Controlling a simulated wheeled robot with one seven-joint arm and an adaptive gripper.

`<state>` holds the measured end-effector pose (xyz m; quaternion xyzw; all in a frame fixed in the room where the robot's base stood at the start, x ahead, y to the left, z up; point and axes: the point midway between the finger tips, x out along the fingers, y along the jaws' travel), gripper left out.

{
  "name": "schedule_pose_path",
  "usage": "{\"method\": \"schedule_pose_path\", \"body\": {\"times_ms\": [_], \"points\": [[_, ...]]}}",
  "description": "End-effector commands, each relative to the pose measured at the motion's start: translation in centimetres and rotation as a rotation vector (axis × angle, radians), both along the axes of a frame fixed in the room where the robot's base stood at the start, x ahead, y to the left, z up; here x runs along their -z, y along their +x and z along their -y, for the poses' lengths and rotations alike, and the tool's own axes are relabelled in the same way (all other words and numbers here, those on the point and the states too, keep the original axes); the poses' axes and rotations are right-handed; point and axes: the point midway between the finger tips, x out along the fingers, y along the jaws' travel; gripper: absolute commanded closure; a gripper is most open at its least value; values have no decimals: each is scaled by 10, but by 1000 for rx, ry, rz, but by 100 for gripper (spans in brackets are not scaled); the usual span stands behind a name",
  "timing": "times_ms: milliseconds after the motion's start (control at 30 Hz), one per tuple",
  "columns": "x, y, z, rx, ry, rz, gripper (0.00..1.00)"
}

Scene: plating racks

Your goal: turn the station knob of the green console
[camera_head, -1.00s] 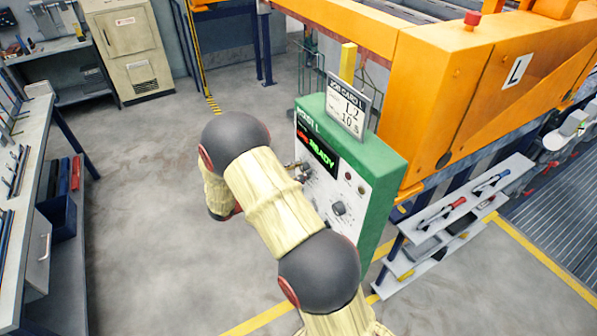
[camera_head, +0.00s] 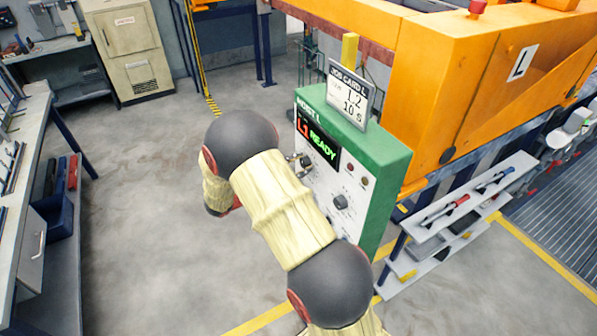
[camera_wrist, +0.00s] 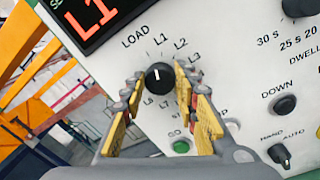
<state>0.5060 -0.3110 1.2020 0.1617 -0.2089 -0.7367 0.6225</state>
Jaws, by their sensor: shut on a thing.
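The green console (camera_head: 372,148) stands at the middle right in the head view, its white panel facing left. Its display (camera_head: 318,145) reads L1 in red and READY in green. The station knob (camera_wrist: 158,76) is black and round with a white pointer line, ringed by LOAD, L1, L2, L3 and further marks. The line points up, roughly towards L1. My gripper (camera_wrist: 157,82) is shut on the knob, one yellow-padded finger on each side. In the head view my gripper (camera_head: 303,164) is at the panel, mostly hidden behind my arm.
A job card (camera_head: 347,95) on the console reads L2 and 10 S. The dwell knob (camera_wrist: 298,6), DOWN button (camera_wrist: 284,104), HAND/AUTO switch (camera_wrist: 279,154) and green button (camera_wrist: 181,147) share the panel. An orange machine (camera_head: 440,90) stands behind; floor left is clear.

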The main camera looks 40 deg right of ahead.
Motion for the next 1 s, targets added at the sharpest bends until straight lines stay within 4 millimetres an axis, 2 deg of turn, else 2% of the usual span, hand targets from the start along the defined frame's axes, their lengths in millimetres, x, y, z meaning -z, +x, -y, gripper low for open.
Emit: {"method": "schedule_pose_path", "body": {"times_ms": [33,500,1000], "points": [[5,0,0,0,-11,47,95],[6,-1,0,1,-109,456,95],[5,-1,0,2,-161,672,95]]}}
